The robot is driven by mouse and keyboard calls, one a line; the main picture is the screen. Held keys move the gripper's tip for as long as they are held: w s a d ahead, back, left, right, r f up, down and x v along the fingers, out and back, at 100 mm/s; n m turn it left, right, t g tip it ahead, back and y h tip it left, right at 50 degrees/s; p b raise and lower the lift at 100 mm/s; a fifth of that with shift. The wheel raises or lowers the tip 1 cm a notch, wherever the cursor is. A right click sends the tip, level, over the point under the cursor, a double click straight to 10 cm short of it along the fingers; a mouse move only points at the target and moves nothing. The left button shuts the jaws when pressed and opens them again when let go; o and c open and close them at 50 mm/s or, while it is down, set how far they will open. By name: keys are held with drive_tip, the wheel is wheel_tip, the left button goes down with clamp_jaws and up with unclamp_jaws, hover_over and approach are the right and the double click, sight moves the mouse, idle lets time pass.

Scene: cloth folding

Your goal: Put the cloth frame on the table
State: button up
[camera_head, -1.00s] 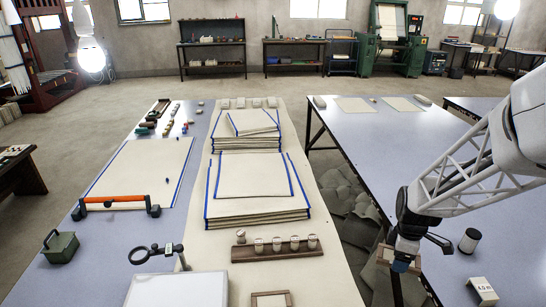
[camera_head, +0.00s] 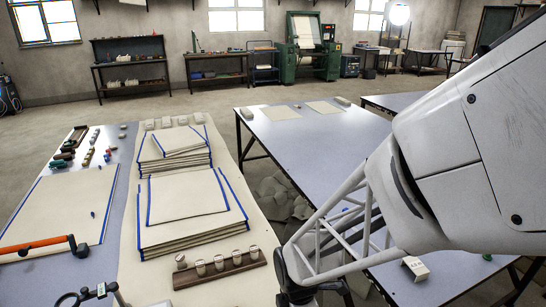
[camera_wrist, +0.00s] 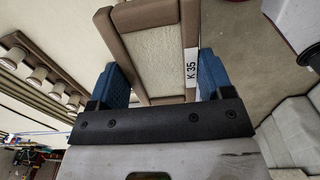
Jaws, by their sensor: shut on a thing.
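The cloth frame (camera_wrist: 156,62), a brown wooden rim around cream cloth with a white "K 35" label, is between the blue fingers of my gripper (camera_wrist: 166,76) in the wrist view. My gripper is shut on it. The frame's top edge runs out of the picture. The cream-covered table (camera_wrist: 50,28) shows to the left of the frame in the wrist view, and also in the head view (camera_head: 128,240). In the head view only my dark wrist shows at the bottom edge; the fingers and the held frame are out of that picture.
A wooden rack with several light knobs (camera_head: 219,264) lies on the cream-covered table near my wrist. Cloth stacks with blue edges (camera_head: 190,232) lie behind it. A grey-blue table (camera_head: 300,140) stands to the right. Grey heaps (camera_head: 280,190) lie on the floor between the tables.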

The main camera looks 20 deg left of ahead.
drive_tip(key=s, duration=0.2)
drive_tip(key=shift+s+d+f+n, duration=0.1)
drive_tip(key=shift+s+n, duration=0.2)
drive_tip(key=shift+f, duration=4.9)
drive_tip(key=shift+w, duration=0.15)
hover_over(272, 303)
drive_tip(key=s, duration=0.1)
drive_tip(key=shift+s+d+f, duration=0.2)
drive_tip(key=shift+d+f, duration=0.2)
drive_tip(key=shift+f, duration=0.3)
drive_tip(key=shift+f, duration=0.1)
drive_tip(key=shift+f, duration=1.7)
drive_tip(key=shift+f, duration=0.15)
